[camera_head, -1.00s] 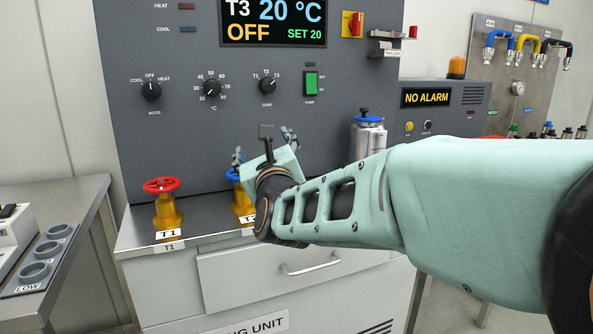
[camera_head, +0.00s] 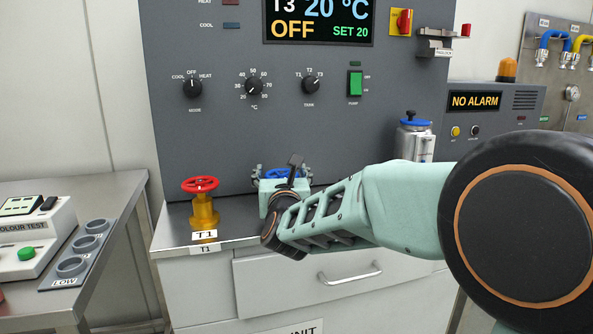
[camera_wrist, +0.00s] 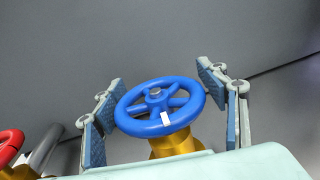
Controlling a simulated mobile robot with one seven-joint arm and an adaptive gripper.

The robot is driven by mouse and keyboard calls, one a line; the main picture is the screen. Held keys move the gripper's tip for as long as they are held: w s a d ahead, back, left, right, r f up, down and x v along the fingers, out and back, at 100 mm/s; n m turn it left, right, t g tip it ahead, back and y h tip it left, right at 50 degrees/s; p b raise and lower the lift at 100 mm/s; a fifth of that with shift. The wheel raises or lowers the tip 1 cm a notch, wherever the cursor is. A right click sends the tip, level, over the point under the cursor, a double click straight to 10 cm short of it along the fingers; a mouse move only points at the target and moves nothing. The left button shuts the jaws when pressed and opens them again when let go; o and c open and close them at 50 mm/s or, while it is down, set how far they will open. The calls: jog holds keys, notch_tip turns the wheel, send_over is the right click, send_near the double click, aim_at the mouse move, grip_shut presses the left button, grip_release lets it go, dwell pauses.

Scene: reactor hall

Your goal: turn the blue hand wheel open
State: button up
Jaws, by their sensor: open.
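The blue hand wheel (camera_wrist: 160,107) sits on a brass valve body (camera_wrist: 176,143) and fills the middle of the wrist view. A white mark shows on its near rim. In the head view only part of the blue wheel (camera_head: 277,173) shows behind my gripper (camera_head: 283,172). In the wrist view my gripper (camera_wrist: 168,100) is open, with one finger on each side of the wheel. The right pad is close to the rim, and the left pad is close to it too. I cannot tell whether either touches.
A red hand wheel (camera_head: 200,184) on a brass valve labelled T1 stands to the left on the steel ledge. A silver canister with a blue cap (camera_head: 415,122) stands to the right, behind my arm. The grey control panel (camera_head: 230,130) rises behind.

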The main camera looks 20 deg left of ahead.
jog(key=shift+x, duration=0.95)
jog(key=c, duration=1)
jog(key=shift+f, duration=0.1)
jog(key=shift+c, duration=1.2)
jog(key=shift+f, duration=0.15)
jog(key=shift+c, duration=0.7)
